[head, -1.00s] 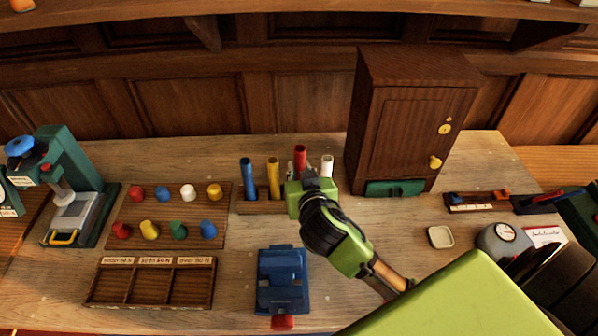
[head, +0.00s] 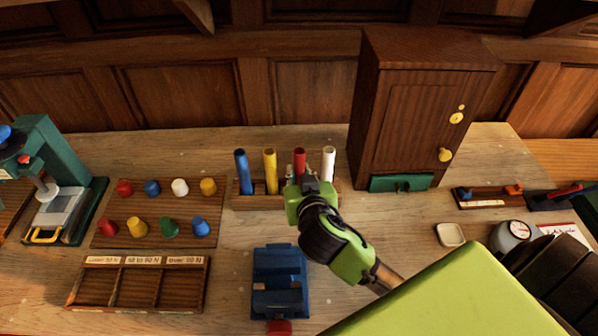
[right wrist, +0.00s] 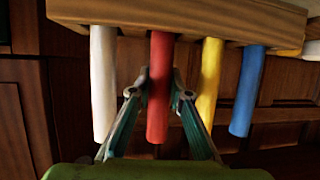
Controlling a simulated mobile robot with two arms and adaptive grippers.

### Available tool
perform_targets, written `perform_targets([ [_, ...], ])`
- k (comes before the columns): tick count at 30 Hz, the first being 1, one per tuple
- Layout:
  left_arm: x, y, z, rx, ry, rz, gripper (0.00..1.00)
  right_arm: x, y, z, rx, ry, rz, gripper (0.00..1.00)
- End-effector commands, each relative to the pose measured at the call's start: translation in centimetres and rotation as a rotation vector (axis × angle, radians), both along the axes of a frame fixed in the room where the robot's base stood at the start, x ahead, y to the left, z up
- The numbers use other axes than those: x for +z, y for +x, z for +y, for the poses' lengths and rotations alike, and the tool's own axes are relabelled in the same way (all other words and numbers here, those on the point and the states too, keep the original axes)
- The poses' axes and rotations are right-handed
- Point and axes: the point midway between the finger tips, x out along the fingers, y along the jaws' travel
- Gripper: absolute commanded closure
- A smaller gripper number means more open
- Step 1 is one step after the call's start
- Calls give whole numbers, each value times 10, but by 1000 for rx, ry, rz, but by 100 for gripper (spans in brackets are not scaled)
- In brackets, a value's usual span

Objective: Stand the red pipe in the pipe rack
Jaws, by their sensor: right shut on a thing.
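The red pipe (head: 300,163) stands upright in the row of the wooden pipe rack (head: 243,203), between the yellow pipe (head: 270,172) and the white pipe (head: 328,165). Its top is about level with theirs. My right gripper (head: 304,181) is shut on the red pipe from the front and hides its lower part in the head view. In the right wrist view, where things look upside down, the fingers flank the red pipe (right wrist: 158,110) and its end meets the rack (right wrist: 200,20). The blue pipe (head: 241,172) stands at the left end. My left gripper is out of view.
A dark wooden cabinet (head: 415,120) stands close to the right of the rack. A blue device (head: 280,280) lies in front of it. A board with coloured knobs (head: 160,200) and a divided tray (head: 140,285) are at the left.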

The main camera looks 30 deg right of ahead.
Motion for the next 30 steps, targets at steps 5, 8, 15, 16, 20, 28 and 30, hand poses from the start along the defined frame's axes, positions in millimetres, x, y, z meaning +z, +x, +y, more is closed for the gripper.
perform_targets([
  [5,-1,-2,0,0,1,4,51,-1,0,0,0,0,0,65],
  [8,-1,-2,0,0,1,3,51,-1,0,0,0,0,0,65],
  [15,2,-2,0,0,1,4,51,4,0,0,0,-2,-2,65],
  [16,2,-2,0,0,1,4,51,4,-1,0,1,-1,-1,65],
  [20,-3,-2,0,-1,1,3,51,7,-16,6,1,2,-1,65],
  [28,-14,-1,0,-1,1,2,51,29,-67,23,2,6,0,65],
  [30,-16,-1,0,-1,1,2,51,35,-80,27,1,6,0,65],
])
